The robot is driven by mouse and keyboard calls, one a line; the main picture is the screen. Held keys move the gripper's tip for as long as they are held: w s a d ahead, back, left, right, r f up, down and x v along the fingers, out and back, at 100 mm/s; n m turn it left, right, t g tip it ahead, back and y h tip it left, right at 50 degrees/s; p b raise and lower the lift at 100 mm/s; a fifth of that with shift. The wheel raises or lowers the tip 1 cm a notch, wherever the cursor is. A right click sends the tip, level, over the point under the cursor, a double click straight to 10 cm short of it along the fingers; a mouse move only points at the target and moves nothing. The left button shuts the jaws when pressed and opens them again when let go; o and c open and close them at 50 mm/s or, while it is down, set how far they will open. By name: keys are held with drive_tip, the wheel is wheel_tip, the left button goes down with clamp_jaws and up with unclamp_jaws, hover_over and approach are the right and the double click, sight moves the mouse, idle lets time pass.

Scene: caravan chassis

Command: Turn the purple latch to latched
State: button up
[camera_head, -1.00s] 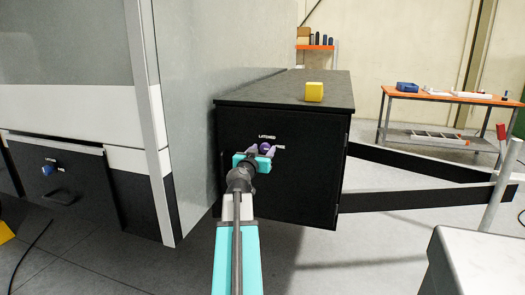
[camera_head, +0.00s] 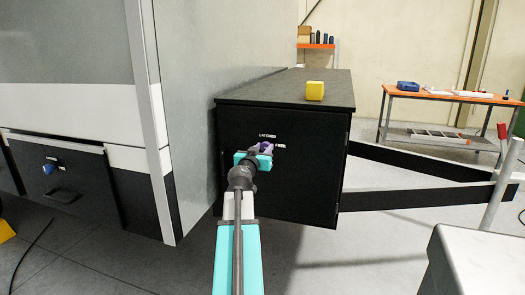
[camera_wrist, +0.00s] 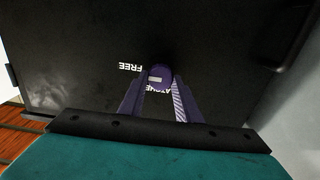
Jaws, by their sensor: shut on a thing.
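The purple latch (camera_head: 265,146) is on the front face of the black box (camera_head: 240,195), below the LATCHED label and left of the FREE label. In the wrist view the latch (camera_wrist: 160,72) is a round knob with a pale bar lying level, toward the FREE label. My gripper (camera_head: 262,151) is at the box face with its purple fingers closed on the latch, one on each side. In the wrist view my gripper (camera_wrist: 159,82) partly covers the LATCHED label. In the head view my fingers hide part of the latch.
A yellow block (camera_head: 315,90) sits on top of the box. A blue latch (camera_head: 49,168) is on the black panel at the left. An orange-topped bench (camera_head: 445,97) stands at the back right. A grey surface (camera_head: 480,265) is at the lower right.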

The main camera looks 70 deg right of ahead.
drive_tip(key=n+b, duration=0.1)
drive_tip(key=n, duration=0.8)
drive_tip(key=shift+w, duration=0.1)
drive_tip(key=n, duration=0.4)
drive_tip(key=shift+n+p, duration=0.35)
drive_tip(key=shift+n, duration=0.05)
drive_tip(key=n+p, duration=0.1)
drive_tip(key=n, duration=0.3)
drive_tip(key=shift+f, duration=0.2)
drive_tip(key=o, duration=1.1)
drive_tip(key=shift+c, duration=0.2)
